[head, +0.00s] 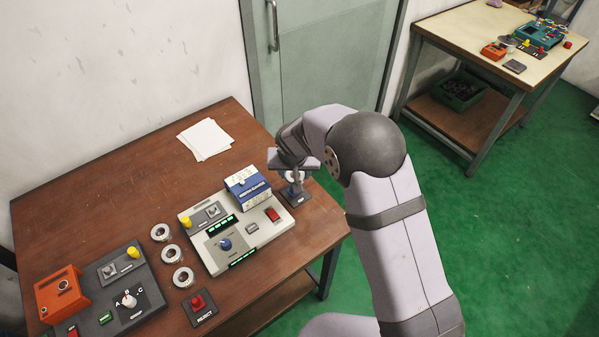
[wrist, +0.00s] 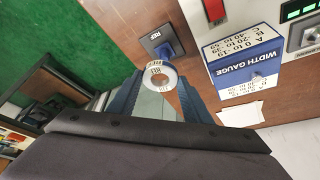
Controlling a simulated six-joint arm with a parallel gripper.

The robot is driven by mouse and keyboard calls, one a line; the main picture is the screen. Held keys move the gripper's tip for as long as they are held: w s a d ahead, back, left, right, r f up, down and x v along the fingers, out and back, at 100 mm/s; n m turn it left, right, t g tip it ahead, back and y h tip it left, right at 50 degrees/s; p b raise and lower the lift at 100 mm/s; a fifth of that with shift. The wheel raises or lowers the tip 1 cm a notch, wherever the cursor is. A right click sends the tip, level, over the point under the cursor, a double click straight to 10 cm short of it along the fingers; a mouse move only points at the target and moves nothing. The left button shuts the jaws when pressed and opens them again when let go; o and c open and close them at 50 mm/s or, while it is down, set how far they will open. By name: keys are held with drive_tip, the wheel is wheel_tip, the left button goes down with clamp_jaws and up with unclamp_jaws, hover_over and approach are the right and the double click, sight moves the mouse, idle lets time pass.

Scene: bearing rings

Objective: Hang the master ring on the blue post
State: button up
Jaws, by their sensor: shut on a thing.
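The master ring (wrist: 160,76), a pale ring with dark lettering and a dark centre hole, is between the fingertips of my gripper (wrist: 160,88). The jaws are shut on it. In the head view my gripper (head: 293,178) is just above the dark REF stand (head: 297,198), beside the right end of the light panel. The REF stand also shows in the wrist view (wrist: 156,40), just beyond the ring; whether the ring touches it I cannot tell.
The blue and white width gauge box (head: 248,188) stands on the panel (head: 262,247) beside my gripper. A yellow knob (head: 187,222) and red switch (head: 272,214) are on the panel. Several loose rings (head: 171,253) lie to its left. A red REJECT button (head: 198,303) is in front.

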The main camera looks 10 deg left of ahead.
drive_tip(key=shift+w+a+r+n, duration=0.15)
drive_tip(key=shift+w+a+n, duration=0.15)
drive_tip(key=shift+n, duration=0.1)
drive_tip(key=shift+f+b, duration=1.2)
drive_tip(key=shift+f, duration=0.8)
drive_tip(key=shift+b, duration=0.4)
drive_tip(key=shift+f+b, duration=1.7)
drive_tip(key=shift+b, duration=0.35)
idle(2.0)
drive_tip(key=o, duration=1.3)
drive_tip(key=shift+s, duration=0.1)
